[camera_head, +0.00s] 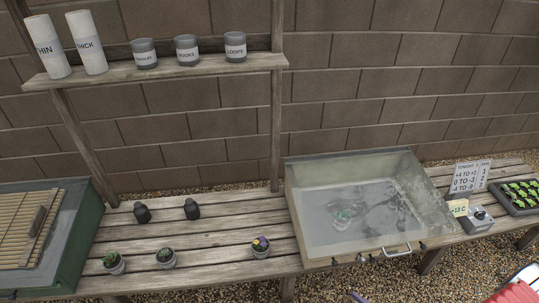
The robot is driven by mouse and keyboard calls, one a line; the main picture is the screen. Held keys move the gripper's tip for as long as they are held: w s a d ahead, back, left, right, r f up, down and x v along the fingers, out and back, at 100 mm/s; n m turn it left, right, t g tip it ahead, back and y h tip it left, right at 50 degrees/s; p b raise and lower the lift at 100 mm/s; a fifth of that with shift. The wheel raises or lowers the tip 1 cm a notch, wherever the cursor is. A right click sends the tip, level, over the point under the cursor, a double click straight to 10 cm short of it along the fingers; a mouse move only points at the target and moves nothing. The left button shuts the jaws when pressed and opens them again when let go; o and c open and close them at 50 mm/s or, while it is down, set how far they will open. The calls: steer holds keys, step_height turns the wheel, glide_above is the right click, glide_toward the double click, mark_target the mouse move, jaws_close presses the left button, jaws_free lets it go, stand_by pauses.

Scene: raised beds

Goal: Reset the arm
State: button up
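My gripper and arm do not show clearly in the head view. A wooden slatted bench (215,220) runs along a block wall. On it stands a clear-lidded box (300,215) with a metal handle at its front and a small plant (343,217) seen through the cover. Several small pots with plants stand along the front of the bench, one with a purple and yellow flower (260,247). Two dark bottles (192,209) stand behind them.
A shelf (165,70) above holds two white tubes and three labelled grey pots. A green box with a slatted mat (30,225) is at left. A sign (468,177), a small grey device (478,221) and a seedling tray (518,196) are at right. Gravel lies below.

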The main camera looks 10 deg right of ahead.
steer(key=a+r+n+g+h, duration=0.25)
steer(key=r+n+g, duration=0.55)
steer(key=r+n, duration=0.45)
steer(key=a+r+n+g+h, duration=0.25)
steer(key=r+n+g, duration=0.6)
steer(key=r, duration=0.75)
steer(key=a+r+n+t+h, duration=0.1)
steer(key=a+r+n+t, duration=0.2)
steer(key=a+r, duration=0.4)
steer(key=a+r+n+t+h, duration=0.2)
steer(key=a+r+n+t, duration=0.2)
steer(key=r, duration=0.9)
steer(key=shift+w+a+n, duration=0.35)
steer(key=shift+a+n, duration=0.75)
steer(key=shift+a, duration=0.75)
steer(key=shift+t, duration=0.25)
